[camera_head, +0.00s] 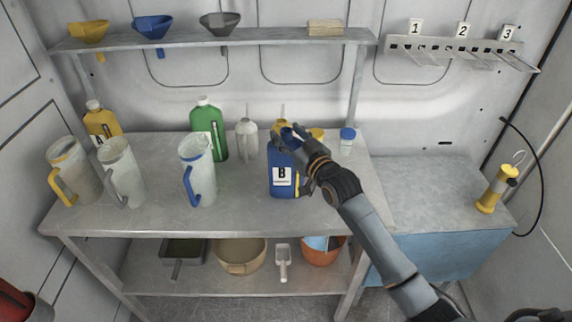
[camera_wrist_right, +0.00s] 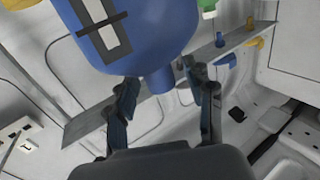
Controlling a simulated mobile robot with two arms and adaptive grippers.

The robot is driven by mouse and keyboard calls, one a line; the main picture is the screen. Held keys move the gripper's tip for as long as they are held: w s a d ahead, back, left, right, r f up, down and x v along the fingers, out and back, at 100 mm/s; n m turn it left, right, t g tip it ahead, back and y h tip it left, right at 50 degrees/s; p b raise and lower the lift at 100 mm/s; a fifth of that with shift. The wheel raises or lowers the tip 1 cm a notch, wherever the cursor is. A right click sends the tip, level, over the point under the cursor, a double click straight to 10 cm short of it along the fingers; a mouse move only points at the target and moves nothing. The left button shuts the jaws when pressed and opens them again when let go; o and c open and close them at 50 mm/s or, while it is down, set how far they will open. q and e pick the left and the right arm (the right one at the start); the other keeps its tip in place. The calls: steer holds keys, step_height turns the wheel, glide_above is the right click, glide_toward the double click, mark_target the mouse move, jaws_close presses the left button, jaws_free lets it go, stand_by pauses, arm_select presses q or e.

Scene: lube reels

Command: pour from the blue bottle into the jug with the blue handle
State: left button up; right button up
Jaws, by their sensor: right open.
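The blue bottle (camera_head: 283,179) stands upright on the table with a label marked B facing me. My right gripper (camera_head: 287,133) is at its top, with the fingers hiding part of the neck. In the right wrist view the bottle (camera_wrist_right: 150,45) appears upside down, and its neck lies between the two open fingers (camera_wrist_right: 160,88). I cannot tell whether a finger touches it. The jug with the blue handle (camera_head: 200,172) stands upright on the table, left of the bottle and apart from it. My left gripper is not in view.
A green bottle (camera_head: 208,128) and a grey-white container (camera_head: 247,140) stand behind the jug. Two other jugs (camera_head: 121,170) (camera_head: 74,170) and a yellow bottle (camera_head: 101,124) are at the left. A shelf (camera_head: 270,39) with funnels hangs above. The table front between jug and bottle is clear.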

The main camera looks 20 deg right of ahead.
steer(key=shift+w+a, duration=0.1)
steer(key=shift+w, duration=0.35)
steer(key=shift+s, duration=0.1)
jaws_close()
steer(key=shift+r, duration=0.2)
